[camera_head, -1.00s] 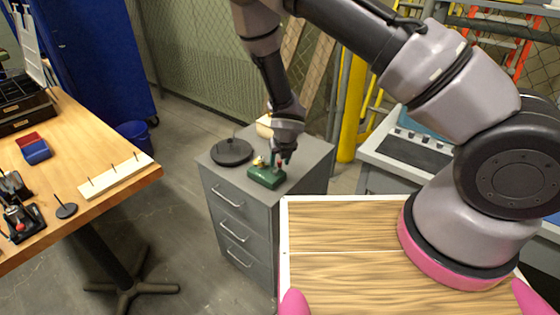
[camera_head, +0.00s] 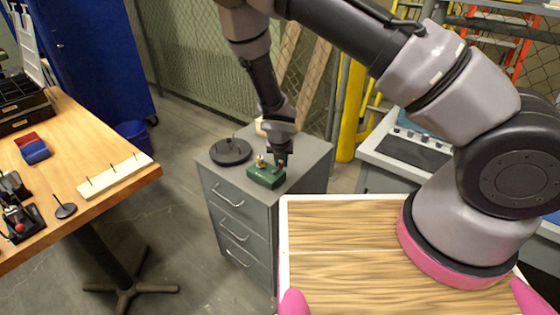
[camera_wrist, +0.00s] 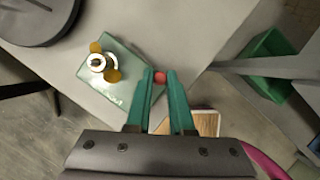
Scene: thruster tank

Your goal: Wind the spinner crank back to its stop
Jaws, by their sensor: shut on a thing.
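The spinner is a small green box (camera_head: 265,179) on top of a grey drawer cabinet. In the wrist view, the green box (camera_wrist: 113,76) carries a pale round hub with yellow-brass lobes (camera_wrist: 102,63) on its top. A red crank knob (camera_wrist: 160,77) sits just off the box's right side, between the teal fingertips. My gripper (camera_wrist: 160,76) is shut on this knob. In the head view, my gripper (camera_head: 281,162) is at the right end of the box. The crank arm under the knob is mostly hidden by the fingers.
A dark round plate (camera_head: 230,152) lies left of the green box on the cabinet top (camera_head: 310,150). A wooden workbench (camera_head: 90,150) with a pegged board (camera_head: 115,176) stands at left. My arm reaches over from the right. Floor between bench and cabinet is clear.

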